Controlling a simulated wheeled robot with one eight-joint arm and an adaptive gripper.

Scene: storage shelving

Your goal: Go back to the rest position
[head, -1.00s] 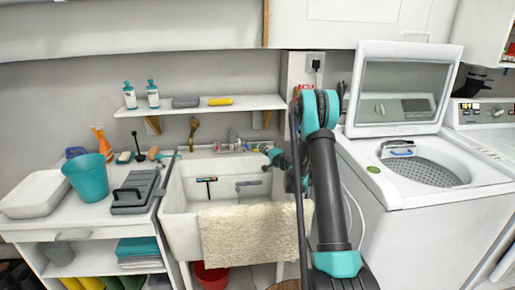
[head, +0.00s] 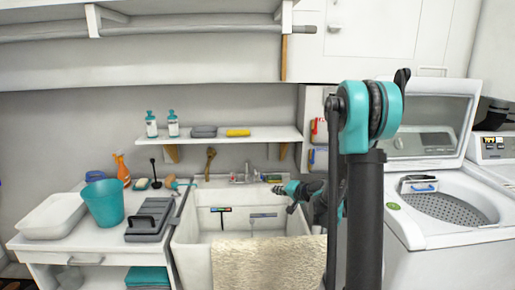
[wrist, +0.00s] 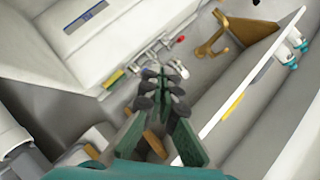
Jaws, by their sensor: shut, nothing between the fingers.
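My arm rises at the right of the head view and bends over, with its wrist end low over the sink's right side. My gripper (head: 291,207) is small there and points left, above the basin. In the wrist view my gripper (wrist: 160,88) has its dark fingers together with nothing between them. The white sink (head: 190,240) lies below it, and a cream towel (head: 270,265) hangs over its front edge, partly hidden by my arm.
A wall shelf (head: 285,134) above the sink carries two bottles, a grey item and a yellow sponge (head: 238,133). A teal bucket (head: 103,203) and a grey case (head: 149,222) stand on the left counter. An open washer (head: 412,235) stands right of my arm.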

